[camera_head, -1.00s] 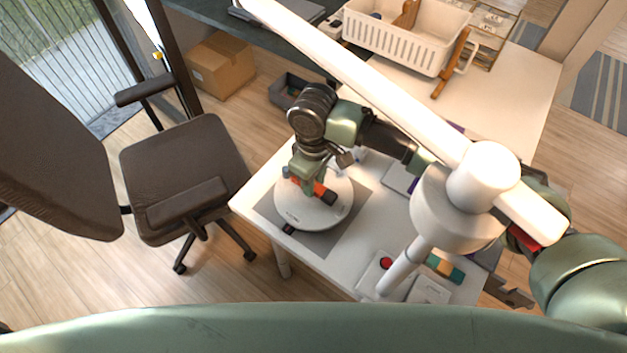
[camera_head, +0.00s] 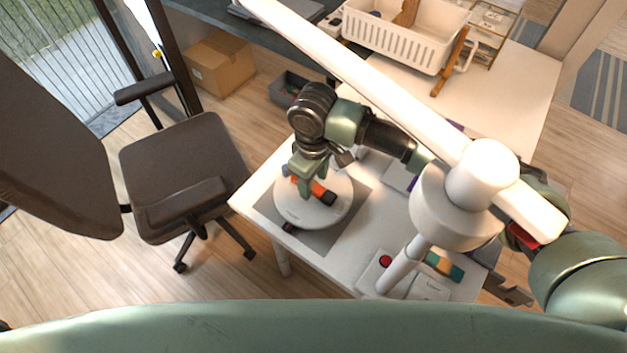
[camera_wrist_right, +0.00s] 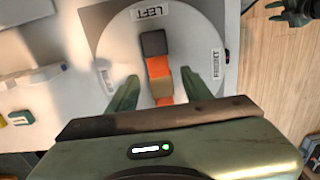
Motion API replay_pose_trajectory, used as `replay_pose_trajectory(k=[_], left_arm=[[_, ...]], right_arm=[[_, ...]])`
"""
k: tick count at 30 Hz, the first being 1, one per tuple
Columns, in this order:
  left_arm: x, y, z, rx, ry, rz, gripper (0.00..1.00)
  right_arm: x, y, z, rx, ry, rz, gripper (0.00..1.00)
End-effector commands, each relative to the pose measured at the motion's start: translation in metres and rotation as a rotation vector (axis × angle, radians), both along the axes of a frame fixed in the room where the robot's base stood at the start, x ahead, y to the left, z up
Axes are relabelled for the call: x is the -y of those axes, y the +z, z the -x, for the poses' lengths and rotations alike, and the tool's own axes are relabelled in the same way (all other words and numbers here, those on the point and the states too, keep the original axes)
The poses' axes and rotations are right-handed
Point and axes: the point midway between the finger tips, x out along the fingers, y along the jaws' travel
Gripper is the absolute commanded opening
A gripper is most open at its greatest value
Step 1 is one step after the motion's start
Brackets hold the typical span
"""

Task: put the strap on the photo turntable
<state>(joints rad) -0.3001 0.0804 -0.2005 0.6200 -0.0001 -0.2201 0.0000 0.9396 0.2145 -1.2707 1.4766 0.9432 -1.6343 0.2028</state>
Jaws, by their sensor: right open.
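The strap (camera_head: 318,188), orange with a dark end block and a tan piece, lies on the round white photo turntable (camera_head: 310,214). In the right wrist view the strap (camera_wrist_right: 155,60) runs from near the disc's middle toward the camera. The turntable (camera_wrist_right: 193,65) carries LEFT and FRONT labels there. My right gripper (camera_head: 306,192) points down over the disc. In the wrist view its fingers (camera_wrist_right: 141,94) are open, one on each side of the strap, with gaps between. The near end of the strap is hidden by the gripper body.
The turntable stands on a grey mat (camera_head: 345,232) near the white table's left corner. A white lamp-like post and arm (camera_head: 400,268) crosses over the table. A red button (camera_head: 386,261) is in front. A white basket (camera_head: 400,42) stands behind, and a chair (camera_head: 185,165) at left.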

Motion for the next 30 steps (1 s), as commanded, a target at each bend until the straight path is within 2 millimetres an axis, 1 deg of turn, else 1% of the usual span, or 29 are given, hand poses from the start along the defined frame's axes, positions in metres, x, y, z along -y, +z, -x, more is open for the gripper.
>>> replay_pose_trajectory(k=[5,9,12,15,18,21,30], left_arm=[[0.000,-0.003,0.000,0.000,0.000,0.000,0.36],[0.000,-0.006,-0.001,0.001,0.001,0.000,0.36],[0.000,-0.007,-0.001,0.001,0.001,-0.001,0.36],[0.000,-0.008,-0.001,0.001,0.001,-0.001,0.36],[0.000,-0.009,-0.001,0.001,0.001,-0.001,0.36],[0.000,-0.009,-0.001,0.001,0.001,-0.001,0.36],[0.000,-0.009,-0.001,0.001,0.001,-0.001,0.36]], right_arm=[[-0.001,0.033,-0.001,0.004,0.001,-0.003,0.50],[-0.001,0.065,-0.001,0.005,0.002,-0.003,0.50],[-0.001,0.084,0.000,0.003,0.001,-0.002,0.50],[-0.001,0.099,0.000,0.002,0.001,-0.002,0.50],[-0.001,0.109,0.000,0.001,0.001,-0.001,0.50],[-0.001,0.114,0.000,0.001,0.001,-0.002,0.50],[0.000,0.115,0.000,0.000,0.000,-0.001,0.50]])
